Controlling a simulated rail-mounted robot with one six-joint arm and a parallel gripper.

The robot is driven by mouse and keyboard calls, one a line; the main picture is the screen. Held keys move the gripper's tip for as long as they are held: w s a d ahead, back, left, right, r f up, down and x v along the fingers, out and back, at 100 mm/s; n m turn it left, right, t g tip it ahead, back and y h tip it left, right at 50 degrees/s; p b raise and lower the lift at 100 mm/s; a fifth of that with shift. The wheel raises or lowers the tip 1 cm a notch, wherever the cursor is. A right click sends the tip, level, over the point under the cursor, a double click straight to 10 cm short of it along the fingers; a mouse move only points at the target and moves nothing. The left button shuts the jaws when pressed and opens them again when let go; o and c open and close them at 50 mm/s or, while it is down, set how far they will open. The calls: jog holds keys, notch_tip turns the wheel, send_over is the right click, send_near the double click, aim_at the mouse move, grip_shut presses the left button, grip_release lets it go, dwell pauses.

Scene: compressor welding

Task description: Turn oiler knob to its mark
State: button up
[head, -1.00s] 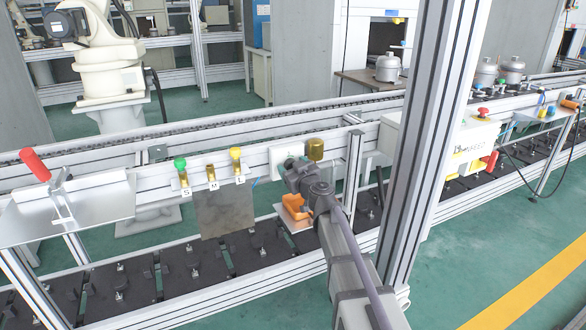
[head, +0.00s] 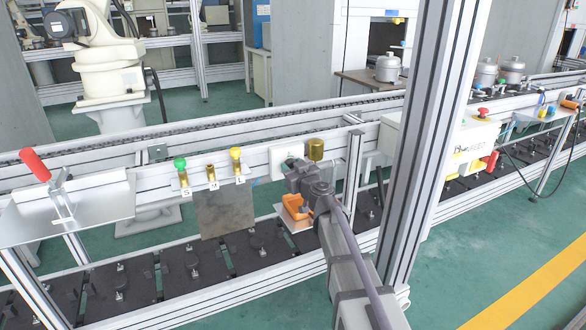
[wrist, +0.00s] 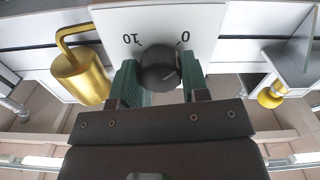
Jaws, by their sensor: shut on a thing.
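The oiler knob (wrist: 158,68) is round and black, on a white dial plate (wrist: 205,22) that reads 10 and 0, upside down in the wrist view. A short pale line shows on the knob's lower right; I cannot tell whether it meets a mark. My gripper (wrist: 160,80) has its green fingers on both sides of the knob and is shut on it. In the head view my gripper (head: 293,170) is at the front of the dial plate (head: 280,156) and hides the knob.
A brass cup (head: 315,149) stands just right of the plate; it also shows in the wrist view (wrist: 82,76). Green-topped (head: 180,164) and yellow-topped (head: 236,153) fittings are to the left. An orange clamp (head: 296,207) sits below. An aluminium post (head: 415,150) rises at the right.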

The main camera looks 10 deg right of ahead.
jog(key=m, duration=0.4)
jog(key=shift+m, duration=0.3)
jog(key=m, duration=0.3)
jog(key=shift+m, duration=0.3)
jog(key=m, duration=2)
jog(key=shift+m, duration=0.4)
jog(key=o, duration=0.9)
